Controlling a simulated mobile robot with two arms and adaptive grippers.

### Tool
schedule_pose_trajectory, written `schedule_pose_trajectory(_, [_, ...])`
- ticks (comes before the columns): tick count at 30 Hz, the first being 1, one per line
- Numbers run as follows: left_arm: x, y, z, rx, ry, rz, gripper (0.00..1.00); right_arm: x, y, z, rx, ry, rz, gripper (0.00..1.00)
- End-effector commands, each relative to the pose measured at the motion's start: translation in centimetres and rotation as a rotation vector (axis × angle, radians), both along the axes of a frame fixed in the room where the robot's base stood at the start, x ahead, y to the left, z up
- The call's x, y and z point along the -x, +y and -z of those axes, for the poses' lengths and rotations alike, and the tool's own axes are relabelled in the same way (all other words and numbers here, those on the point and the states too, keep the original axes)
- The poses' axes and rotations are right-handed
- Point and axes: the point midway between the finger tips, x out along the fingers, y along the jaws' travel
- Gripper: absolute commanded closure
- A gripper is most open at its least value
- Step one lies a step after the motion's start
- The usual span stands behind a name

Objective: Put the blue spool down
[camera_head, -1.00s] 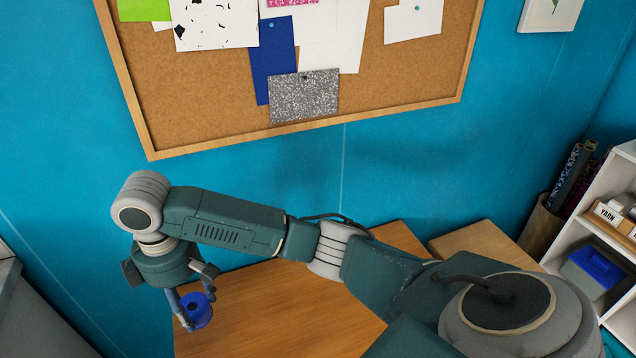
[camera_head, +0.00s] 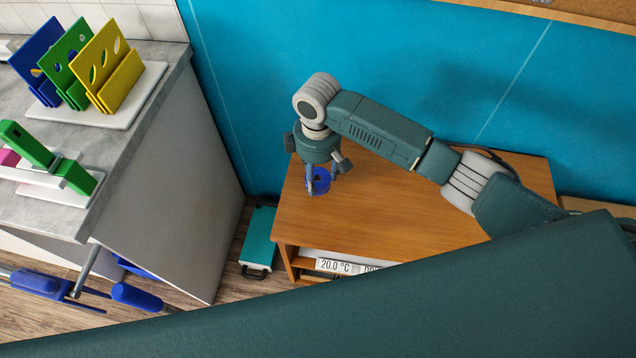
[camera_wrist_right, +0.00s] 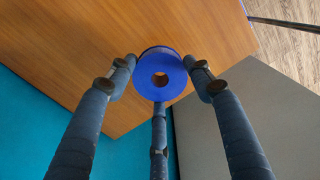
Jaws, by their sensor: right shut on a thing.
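The blue spool (camera_head: 321,182) is a small blue roll with a hole through its middle. My right gripper (camera_head: 316,178) is shut on it, pointing down over the left end of the wooden table (camera_head: 390,215). In the right wrist view the spool (camera_wrist_right: 160,74) sits between the fingers (camera_wrist_right: 160,82), its round end facing the camera. Wooden tabletop shows behind it. I cannot tell whether the spool touches the tabletop. My left gripper is not in view.
The tabletop around the spool is clear. A grey counter (camera_head: 150,75) with coloured boards (camera_head: 85,65) stands to the left. A teal case (camera_head: 259,238) lies on the floor between counter and table. The blue wall (camera_head: 250,60) is close behind.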

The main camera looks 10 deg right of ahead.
Motion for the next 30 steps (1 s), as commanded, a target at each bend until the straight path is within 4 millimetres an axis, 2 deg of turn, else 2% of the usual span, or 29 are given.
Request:
schedule_pose_trajectory(12, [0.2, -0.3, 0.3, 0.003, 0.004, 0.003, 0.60, 0.0, 0.0, 4.8, 0.000, 0.000, 0.000, 0.86])
schedule_pose_trajectory(24, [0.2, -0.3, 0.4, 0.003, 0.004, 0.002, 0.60, 0.0, 0.0, 5.2, -0.001, -0.001, 0.000, 0.86])
schedule_pose_trajectory(25, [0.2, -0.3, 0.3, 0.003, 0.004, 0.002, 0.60, 0.0, 0.0, 5.1, 0.000, -0.001, 0.000, 0.43])
schedule_pose_trajectory(27, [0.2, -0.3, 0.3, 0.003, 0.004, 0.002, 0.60, 0.0, 0.0, 5.1, 0.000, -0.001, 0.000, 0.30])
schedule_pose_trajectory(30, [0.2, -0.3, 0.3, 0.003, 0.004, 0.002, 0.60, 0.0, 0.0, 5.1, 0.000, -0.001, 0.000, 0.30])
